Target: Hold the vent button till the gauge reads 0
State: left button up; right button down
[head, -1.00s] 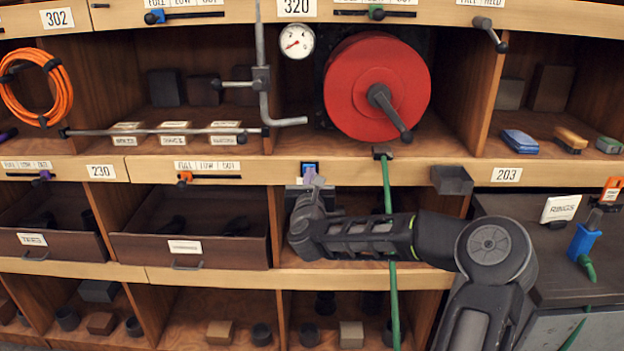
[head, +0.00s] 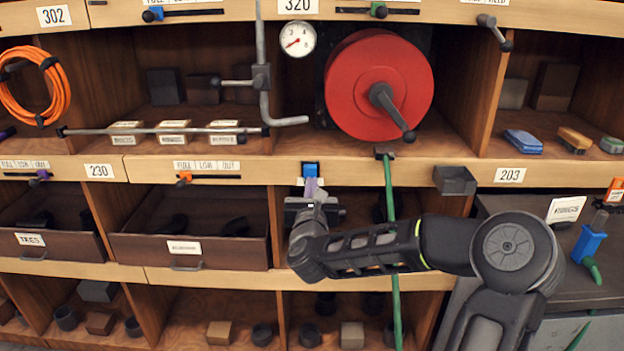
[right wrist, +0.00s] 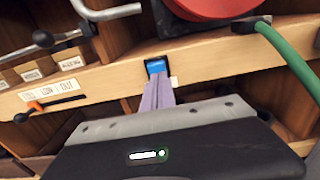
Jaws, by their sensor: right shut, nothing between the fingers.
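The vent button (head: 311,168) is a small blue block in a dark frame on the shelf edge. The right wrist view also shows the blue button (right wrist: 155,66). My right gripper (head: 312,186) has pale purple fingers, shut with nothing between them, just below the button in the head view. In the right wrist view the fingertips (right wrist: 158,80) overlap the button's lower part; I cannot tell whether they press it. The gauge (head: 298,40) is a white round dial; its red needle points to the lower left. The exact reading is too small to tell. My left gripper is out of view.
A red wheel (head: 365,90) with a dark handle stands above and right of the button. A green hose (head: 390,190) hangs from the shelf edge, behind my right arm. A bent grey rod (head: 264,85) is at the upper left. A small grey box (head: 454,180) juts out to the right.

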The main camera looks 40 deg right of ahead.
jog(key=v, duration=0.3)
jog(key=shift+a, duration=0.1)
dwell(0.5)
